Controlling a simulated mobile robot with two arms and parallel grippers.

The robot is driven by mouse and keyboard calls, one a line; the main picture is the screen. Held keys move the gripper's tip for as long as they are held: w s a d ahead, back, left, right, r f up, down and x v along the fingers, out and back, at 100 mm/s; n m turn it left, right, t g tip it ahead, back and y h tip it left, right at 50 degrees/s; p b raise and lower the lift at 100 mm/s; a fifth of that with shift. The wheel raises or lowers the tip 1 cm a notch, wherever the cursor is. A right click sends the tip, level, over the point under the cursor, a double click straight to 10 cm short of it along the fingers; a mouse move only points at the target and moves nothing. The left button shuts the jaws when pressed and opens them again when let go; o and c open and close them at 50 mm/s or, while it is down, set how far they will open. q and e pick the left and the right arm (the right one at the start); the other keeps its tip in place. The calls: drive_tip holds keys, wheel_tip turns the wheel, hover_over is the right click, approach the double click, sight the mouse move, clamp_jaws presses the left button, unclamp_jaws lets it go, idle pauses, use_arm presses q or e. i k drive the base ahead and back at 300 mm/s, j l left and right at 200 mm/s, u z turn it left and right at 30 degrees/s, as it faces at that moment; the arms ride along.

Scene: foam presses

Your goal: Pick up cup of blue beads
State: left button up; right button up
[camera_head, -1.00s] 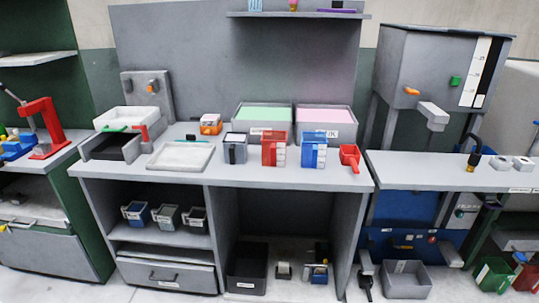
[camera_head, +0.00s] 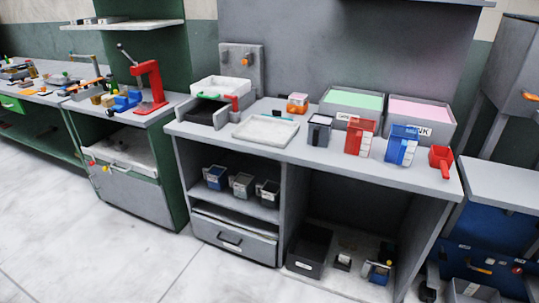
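A blue cup with a white marked front (camera_head: 402,147) stands upright on the grey workbench (camera_head: 300,152), toward its right end. Its contents are too small to make out. A similar red cup (camera_head: 360,137) stands just left of it, and a dark grey cup (camera_head: 319,131) stands further left. A red scoop (camera_head: 441,161) lies to the right of the blue cup. Neither of my grippers shows in the view.
Behind the cups stand a bin with green contents (camera_head: 355,99) and a bin with pink contents (camera_head: 420,111). A white tray (camera_head: 266,131) lies left on the bench. Several small cups (camera_head: 242,184) sit on the shelf below. Open floor (camera_head: 120,235) lies front left.

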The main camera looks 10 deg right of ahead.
sight(216, 177)
drive_tip(key=i+j+z, duration=0.2)
drive_tip(key=i+j, duration=0.25)
drive_tip(key=i+j+z, duration=0.2)
drive_tip(key=i+j, duration=0.15)
drive_tip(key=j, duration=0.15)
drive_tip(key=i+j+z, duration=0.2)
drive_tip(key=i+j, duration=0.2)
drive_tip(key=j, duration=0.15)
